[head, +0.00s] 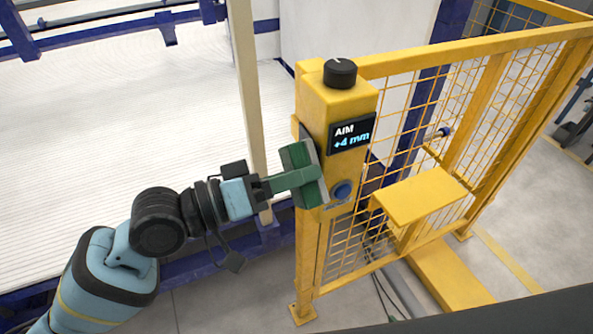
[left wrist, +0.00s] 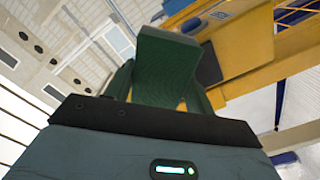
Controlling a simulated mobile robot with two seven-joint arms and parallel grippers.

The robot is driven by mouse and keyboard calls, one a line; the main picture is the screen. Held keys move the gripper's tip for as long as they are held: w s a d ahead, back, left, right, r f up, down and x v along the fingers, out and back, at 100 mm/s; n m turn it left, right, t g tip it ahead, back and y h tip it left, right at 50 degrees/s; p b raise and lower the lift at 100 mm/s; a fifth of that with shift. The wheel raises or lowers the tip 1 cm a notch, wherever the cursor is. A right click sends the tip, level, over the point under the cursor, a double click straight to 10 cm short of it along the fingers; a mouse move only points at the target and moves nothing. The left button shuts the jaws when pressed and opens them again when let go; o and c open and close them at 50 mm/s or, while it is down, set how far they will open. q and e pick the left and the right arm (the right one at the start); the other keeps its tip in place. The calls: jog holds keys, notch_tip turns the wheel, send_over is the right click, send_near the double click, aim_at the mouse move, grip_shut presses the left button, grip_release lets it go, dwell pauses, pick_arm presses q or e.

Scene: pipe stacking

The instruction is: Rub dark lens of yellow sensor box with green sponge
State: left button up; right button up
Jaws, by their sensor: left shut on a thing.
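The yellow sensor box (head: 318,112) tops a yellow post and has a black knob, a display reading "AIM +4 mm" and a blue button. My left gripper (head: 299,177) is shut on the green sponge (head: 296,157), which is up against or very close to the box's left face. I cannot tell whether they touch. A dark edge shows above the sponge on that face; most of the lens side is hidden in the head view. In the left wrist view the sponge (left wrist: 166,68) fills the middle, with a dark panel (left wrist: 209,66) on yellow beside it. My right gripper is not in view.
A yellow mesh fence (head: 420,110) runs back to the right from the box, with a yellow shelf (head: 420,196) low in front. A cream upright post (head: 247,90) stands just left of the box. A white ribbed surface (head: 100,120) lies behind my left arm.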

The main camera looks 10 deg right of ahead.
pick_arm(q)
jog(key=v, duration=0.5)
jog(key=shift+a+b, duration=0.1)
jog(key=shift+b, duration=0.25)
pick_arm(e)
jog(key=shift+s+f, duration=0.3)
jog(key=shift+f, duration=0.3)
pick_arm(q)
jog(key=b+v, duration=0.1)
jog(key=v, duration=0.2)
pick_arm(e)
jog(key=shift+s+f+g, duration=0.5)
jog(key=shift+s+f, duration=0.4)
pick_arm(q)
jog(key=shift+r, duration=0.1)
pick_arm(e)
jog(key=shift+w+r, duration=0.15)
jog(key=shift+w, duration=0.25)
